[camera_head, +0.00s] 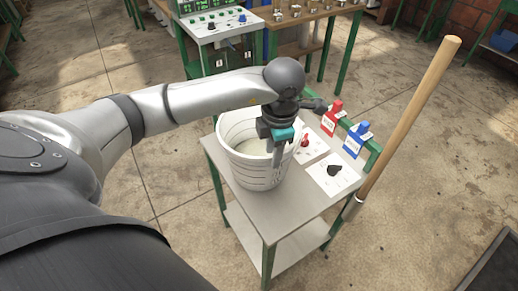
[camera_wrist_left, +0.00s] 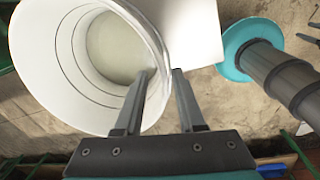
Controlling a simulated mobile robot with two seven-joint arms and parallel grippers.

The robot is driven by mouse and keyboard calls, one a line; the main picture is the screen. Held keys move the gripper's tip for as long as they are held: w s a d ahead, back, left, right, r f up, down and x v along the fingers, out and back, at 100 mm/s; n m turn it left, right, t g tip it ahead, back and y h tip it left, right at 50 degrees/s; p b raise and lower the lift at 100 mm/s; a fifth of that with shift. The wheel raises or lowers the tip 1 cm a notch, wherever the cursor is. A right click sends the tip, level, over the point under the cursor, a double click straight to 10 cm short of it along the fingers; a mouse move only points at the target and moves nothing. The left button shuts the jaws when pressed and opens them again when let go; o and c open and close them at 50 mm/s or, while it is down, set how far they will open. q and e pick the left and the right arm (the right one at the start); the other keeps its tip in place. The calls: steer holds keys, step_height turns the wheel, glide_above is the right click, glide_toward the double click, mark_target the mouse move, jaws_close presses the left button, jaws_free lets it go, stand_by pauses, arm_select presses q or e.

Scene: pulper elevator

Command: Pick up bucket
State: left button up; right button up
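The white bucket (camera_head: 245,160) stands upright on a small grey-topped table (camera_head: 288,200). Its inside is pale, with ring lines on the wall. My left gripper (camera_head: 276,170) points down at the right side of the bucket's rim. In the left wrist view the bucket (camera_wrist_left: 45,60) fills the left part. The left gripper's fingers (camera_wrist_left: 161,74) are apart, one over the bucket's inside and one outside the rim, with the wall between them. A gap shows, and I see no firm hold. My right gripper is not in view.
White cards, a red switch block (camera_head: 331,118) and a blue one (camera_head: 356,140) sit right of the bucket. A long wooden pole (camera_head: 410,115) stands at the table's right. A control panel (camera_head: 218,24) and a workbench (camera_head: 310,12) stand behind. Floor is open at the front left.

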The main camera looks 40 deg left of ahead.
mark_target(270, 171)
arm_select(q)
steer(key=f, duration=0.5)
steer(key=a+f+b, duration=0.1)
steer(key=f, duration=0.1)
steer(key=shift+w+f, duration=0.1)
steer(key=shift+f, duration=0.2)
steer(key=shift+r, duration=0.1)
jaws_close()
stand_by(1.0)
steer(key=shift+w+r, duration=0.15)
